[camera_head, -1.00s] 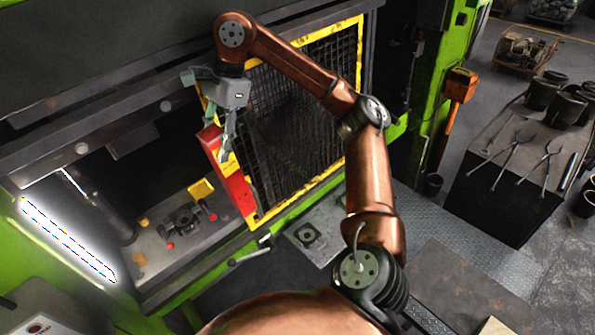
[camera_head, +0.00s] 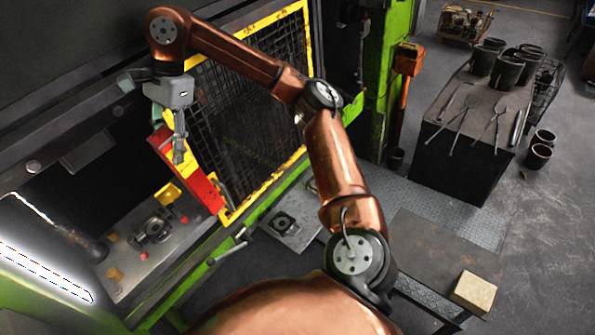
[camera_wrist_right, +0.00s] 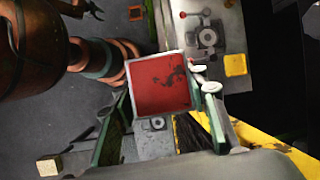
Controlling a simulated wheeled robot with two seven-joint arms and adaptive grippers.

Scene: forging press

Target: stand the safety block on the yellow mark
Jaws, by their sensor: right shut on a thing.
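My right gripper (camera_head: 180,152) is shut on the safety block (camera_head: 200,187), a red bar with a yellow band. The block hangs tilted in the press opening beside the mesh guard, its lower end leaning right in the head view. In the right wrist view, the block's red end (camera_wrist_right: 158,84) shows between the fingers. The yellow mark (camera_head: 167,195) is a small square on the press bed, below the gripper and left of the block's lower end. It also shows clear of the block in the right wrist view (camera_wrist_right: 236,65). My left gripper is not seen.
The yellow-framed mesh guard (camera_head: 255,95) stands close right of the block. A dark die fixture (camera_head: 153,229) with red knobs sits on the bed left of the mark. A bright light strip (camera_head: 45,272) is at lower left. A tool table (camera_head: 465,120) stands far right.

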